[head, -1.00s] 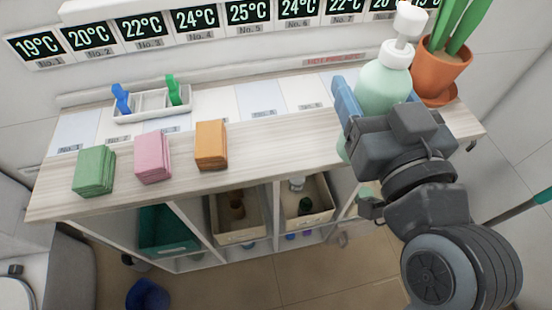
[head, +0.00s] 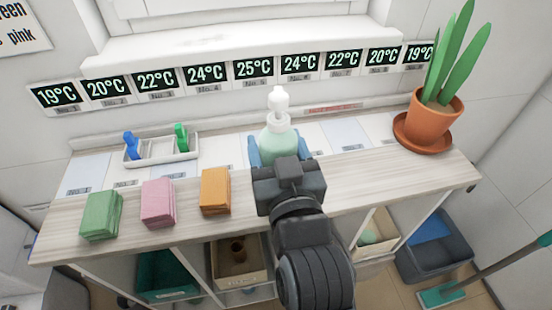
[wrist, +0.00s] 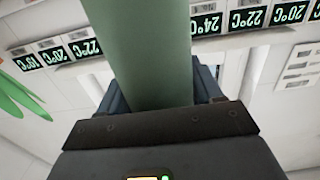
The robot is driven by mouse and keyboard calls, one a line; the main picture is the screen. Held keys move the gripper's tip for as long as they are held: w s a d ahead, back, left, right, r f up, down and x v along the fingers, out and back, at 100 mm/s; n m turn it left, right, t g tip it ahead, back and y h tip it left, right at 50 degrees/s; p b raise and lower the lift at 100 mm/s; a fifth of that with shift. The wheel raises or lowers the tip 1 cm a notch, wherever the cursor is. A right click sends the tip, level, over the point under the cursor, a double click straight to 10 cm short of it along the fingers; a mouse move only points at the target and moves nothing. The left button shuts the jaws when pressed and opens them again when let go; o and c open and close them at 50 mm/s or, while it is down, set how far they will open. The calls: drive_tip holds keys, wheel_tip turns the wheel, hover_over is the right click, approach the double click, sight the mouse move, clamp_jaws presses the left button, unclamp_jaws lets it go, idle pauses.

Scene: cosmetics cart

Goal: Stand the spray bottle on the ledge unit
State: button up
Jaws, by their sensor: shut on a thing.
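The spray bottle (head: 279,143) is pale green with a white pump top and appears upright in the head view. My gripper (head: 278,152) is shut on its body, with a blue finger on each side. In the wrist view the green body of the bottle (wrist: 145,50) fills the middle between the fingers; its ends are out of view there. The ledge unit (head: 390,178) has a pale wood top and open cubbies below. The bottle shows over the middle of this top. My gripper and arm hide its base, so I cannot tell whether it touches.
Green (head: 101,215), pink (head: 158,203) and orange (head: 215,191) stacks stand left of my gripper. A white tray (head: 160,160) with blue and green items lies behind them. A potted plant (head: 433,118) stands at the right end. The wood between gripper and plant is clear.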

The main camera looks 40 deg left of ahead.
drive_tip(key=shift+f, duration=1.9)
drive_tip(key=shift+f, duration=0.1)
drive_tip(key=o, duration=1.4)
drive_tip(key=shift+f, duration=0.1)
drive_tip(key=shift+r, duration=0.3)
drive_tip(key=b+v, duration=0.1)
drive_tip(key=v, duration=1.1)
drive_tip(key=shift+s+f, duration=0.1)
drive_tip(key=shift+f, duration=0.05)
